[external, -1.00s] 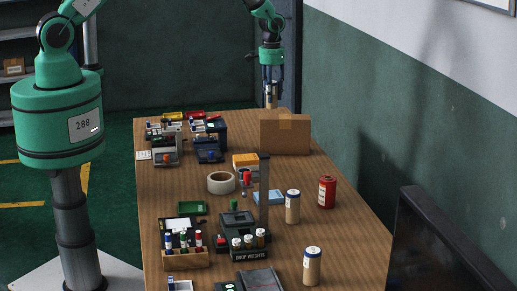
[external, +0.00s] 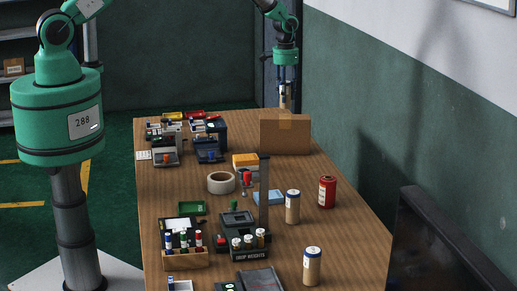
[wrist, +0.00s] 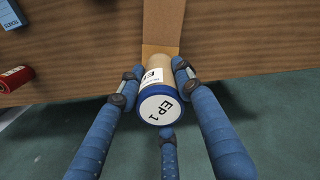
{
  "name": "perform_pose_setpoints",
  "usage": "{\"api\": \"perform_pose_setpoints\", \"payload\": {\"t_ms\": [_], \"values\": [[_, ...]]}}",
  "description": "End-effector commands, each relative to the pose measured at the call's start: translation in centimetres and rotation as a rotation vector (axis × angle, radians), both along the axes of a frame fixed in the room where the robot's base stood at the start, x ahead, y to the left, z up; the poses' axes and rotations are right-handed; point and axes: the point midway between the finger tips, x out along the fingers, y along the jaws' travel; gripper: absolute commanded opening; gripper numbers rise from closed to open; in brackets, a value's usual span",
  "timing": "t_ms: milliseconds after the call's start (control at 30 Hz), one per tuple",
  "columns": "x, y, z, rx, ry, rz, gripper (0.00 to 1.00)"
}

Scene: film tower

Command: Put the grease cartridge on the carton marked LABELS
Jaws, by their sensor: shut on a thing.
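My gripper (external: 284,83) is shut on the grease cartridge (external: 284,98), a tan tube held upright near the far end of the table. In the wrist view the cartridge (wrist: 160,103) sits between the blue fingers, its blue-rimmed white end marked EP 1 facing the camera. A brown cardboard carton (external: 285,137) with a tape strip stands on the table. In the external view the cartridge shows just above its top edge; I cannot tell whether it is over the carton or behind it. No LABELS marking is readable.
On the wooden table (external: 345,240) stand two similar tan tubes (external: 293,208) (external: 312,267) and a red can (external: 327,192). A tape roll (external: 221,183), a dark post (external: 264,195) and several small trays fill the middle and left. The wall runs along the right.

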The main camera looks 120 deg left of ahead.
Motion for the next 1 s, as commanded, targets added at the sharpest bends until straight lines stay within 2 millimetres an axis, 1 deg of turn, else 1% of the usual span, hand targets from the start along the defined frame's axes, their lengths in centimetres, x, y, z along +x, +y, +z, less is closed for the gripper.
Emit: {"api": "perform_pose_setpoints", "payload": {"t_ms": [400,900,933,1000], "values": [[0.0,0.0,-3.0,0.000,0.000,0.000,0.06],[0.0,0.0,-3.8,0.000,0.000,0.000,0.06],[0.0,-0.1,-3.8,-0.001,0.000,0.000,0.36],[0.0,-0.1,-3.7,-0.001,0.000,0.000,0.50]]}}
